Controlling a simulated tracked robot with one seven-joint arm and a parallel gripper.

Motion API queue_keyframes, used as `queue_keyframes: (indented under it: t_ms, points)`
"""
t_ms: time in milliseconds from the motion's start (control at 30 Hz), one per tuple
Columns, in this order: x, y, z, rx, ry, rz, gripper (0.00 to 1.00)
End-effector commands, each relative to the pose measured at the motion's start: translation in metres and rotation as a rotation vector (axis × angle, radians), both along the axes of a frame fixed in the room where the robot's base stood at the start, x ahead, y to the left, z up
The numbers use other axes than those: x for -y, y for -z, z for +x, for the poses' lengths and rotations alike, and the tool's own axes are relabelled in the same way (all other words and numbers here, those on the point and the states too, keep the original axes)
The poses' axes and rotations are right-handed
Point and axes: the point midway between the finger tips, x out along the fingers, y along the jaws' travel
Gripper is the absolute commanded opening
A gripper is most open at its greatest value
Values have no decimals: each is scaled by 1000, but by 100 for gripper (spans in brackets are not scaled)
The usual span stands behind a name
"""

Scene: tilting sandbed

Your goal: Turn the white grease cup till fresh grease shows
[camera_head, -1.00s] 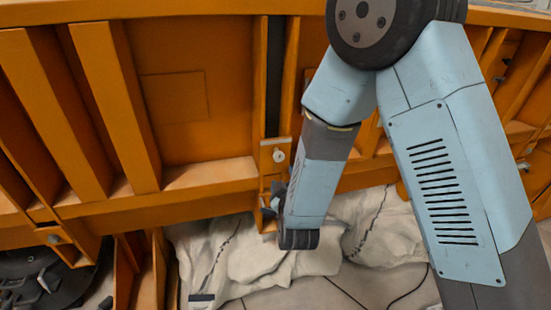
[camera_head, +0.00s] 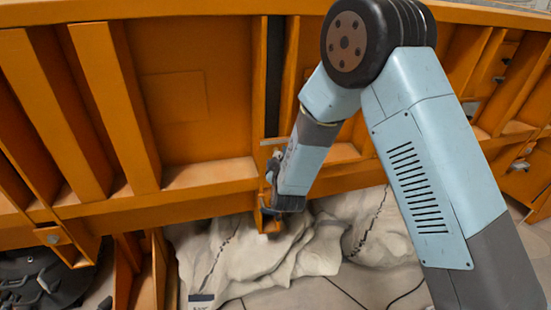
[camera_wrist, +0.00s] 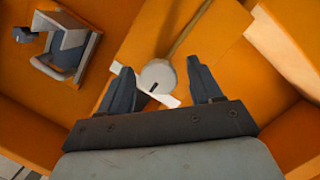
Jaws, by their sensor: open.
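The white grease cup (camera_wrist: 157,74) shows in the wrist view as a small round pale cap against the orange frame. It has a short dark mark on its lower edge. My gripper (camera_wrist: 158,64) is open, with one dark finger on each side of the cup. I cannot tell whether either finger touches it. In the head view my gripper (camera_head: 271,168) is at the orange post, and the cup is hidden behind it. I cannot make out any grease.
Orange ribs and a ledge (camera_head: 210,172) surround the spot closely. A grey bracket (camera_wrist: 68,45) stands at upper left in the wrist view. Crumpled pale sheeting (camera_head: 250,250) lies on the tiled floor below. A dark coiled thing (camera_head: 40,278) is at lower left.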

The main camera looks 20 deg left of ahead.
Motion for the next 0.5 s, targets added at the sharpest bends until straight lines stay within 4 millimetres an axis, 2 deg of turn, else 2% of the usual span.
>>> queue_keyframes:
  t_ms: [367, 500]
  points:
    - [-3, 0, 6, 1, -1, 0, 64]
    - [-3, 0, 6, 1, -1, 0, 54]
